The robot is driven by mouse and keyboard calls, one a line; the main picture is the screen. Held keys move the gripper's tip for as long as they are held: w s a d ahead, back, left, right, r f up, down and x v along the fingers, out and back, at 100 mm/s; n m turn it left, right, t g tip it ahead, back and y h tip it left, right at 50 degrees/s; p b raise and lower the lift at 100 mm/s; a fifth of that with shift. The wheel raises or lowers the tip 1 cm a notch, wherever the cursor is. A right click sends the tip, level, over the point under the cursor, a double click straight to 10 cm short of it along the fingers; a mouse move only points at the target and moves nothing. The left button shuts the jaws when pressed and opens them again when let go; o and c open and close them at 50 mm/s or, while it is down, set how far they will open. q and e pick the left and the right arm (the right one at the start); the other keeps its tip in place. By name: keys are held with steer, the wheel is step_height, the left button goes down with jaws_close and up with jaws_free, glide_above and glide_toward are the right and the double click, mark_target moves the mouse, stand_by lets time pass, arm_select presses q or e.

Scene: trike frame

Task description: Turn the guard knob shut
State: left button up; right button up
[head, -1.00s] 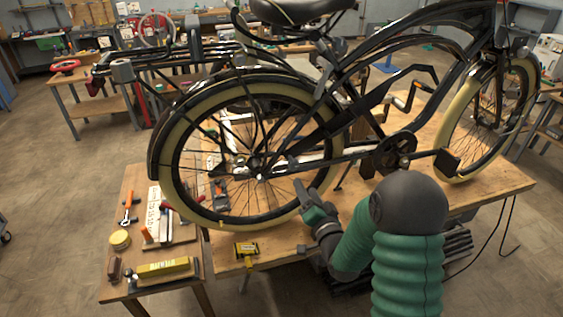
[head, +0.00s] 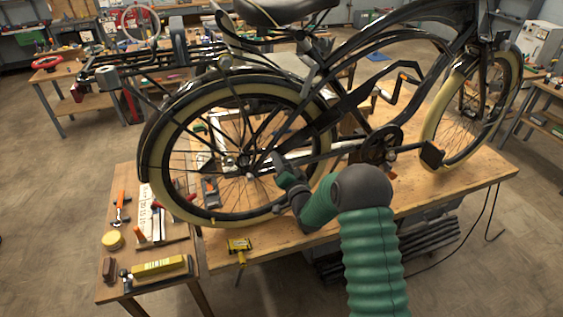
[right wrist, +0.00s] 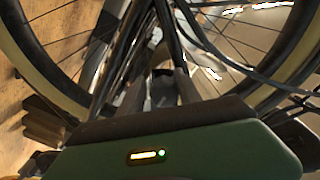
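The black bicycle (head: 322,128) stands on the wooden bench, with its cream-tyred rear wheel (head: 153,150) at the left. The guard knob cannot be made out in either view. My right gripper (head: 279,160) is in front of the rear wheel, just right of the wheel hub (head: 243,161), by the lower frame tubes. In the right wrist view, spokes, tyre and dark tubes (right wrist: 128,45) lie close ahead of the gripper. Whether its fingers are apart or touching anything is unclear. My left gripper is out of view.
The bench (head: 440,190) has bare wood in front of the wheels. A small side table (head: 190,268) at the left holds an orange-handled tool (head: 121,206), a yellow tin (head: 112,240) and a yellow block (head: 160,265). A yellow item (head: 239,245) sits at the bench's front edge.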

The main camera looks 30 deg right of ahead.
steer(key=shift+a, duration=0.25)
jaws_close()
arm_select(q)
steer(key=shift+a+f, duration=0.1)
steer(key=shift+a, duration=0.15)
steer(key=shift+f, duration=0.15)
arm_select(e)
steer(key=shift+s+f, duration=0.1)
steer(key=shift+f, duration=0.05)
